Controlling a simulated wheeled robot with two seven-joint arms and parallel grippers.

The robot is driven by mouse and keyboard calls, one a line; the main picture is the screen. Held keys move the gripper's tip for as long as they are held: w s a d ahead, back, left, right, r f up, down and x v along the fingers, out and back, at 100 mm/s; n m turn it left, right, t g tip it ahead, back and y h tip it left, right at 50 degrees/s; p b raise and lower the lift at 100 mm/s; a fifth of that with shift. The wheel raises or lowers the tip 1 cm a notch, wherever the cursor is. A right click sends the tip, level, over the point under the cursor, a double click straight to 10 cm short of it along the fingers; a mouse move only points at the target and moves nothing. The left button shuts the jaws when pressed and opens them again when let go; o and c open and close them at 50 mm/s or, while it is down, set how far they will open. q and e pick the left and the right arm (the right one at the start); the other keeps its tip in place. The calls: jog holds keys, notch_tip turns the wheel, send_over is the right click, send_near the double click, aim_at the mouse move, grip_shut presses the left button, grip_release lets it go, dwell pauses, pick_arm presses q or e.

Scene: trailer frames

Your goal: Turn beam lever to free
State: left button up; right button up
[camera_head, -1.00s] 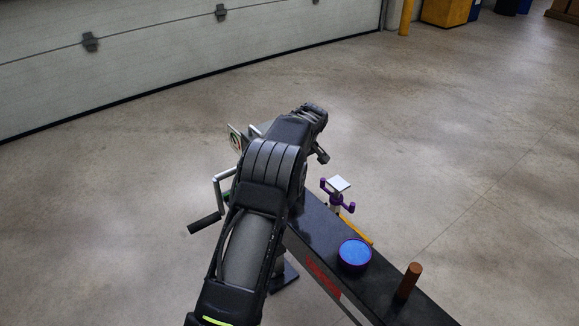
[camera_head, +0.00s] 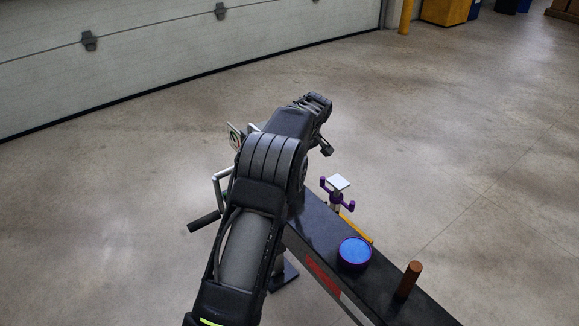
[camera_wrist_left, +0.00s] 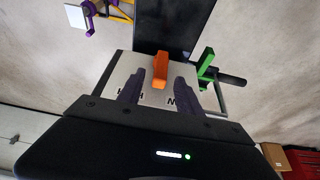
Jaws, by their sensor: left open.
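An orange lever (camera_wrist_left: 160,70) stands on a pale plate (camera_wrist_left: 120,70) with dark lettering, partly hidden, in the left wrist view. My left gripper (camera_wrist_left: 159,80) is open, with one dark finger on each side of the lever; I cannot tell whether they touch it. A green lever-like part (camera_wrist_left: 206,68) sits to the right of the plate. In the head view my left arm covers the far end of the black beam (camera_head: 318,222), hiding the lever and fingertips. My right gripper is in neither view.
The beam carries a blue disc in a purple rim (camera_head: 354,253) and a brown peg (camera_head: 409,281). A purple-knobbed stand with a white plate (camera_head: 338,183) is beside it. A crank with a black handle (camera_head: 204,222) sticks out left. The surrounding floor is open.

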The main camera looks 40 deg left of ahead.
pick_arm(q)
jog(key=v, duration=0.4)
jog(key=shift+s+d+r, duration=0.1)
jog(key=shift+d+r, duration=0.1)
jog(key=shift+r, duration=0.05)
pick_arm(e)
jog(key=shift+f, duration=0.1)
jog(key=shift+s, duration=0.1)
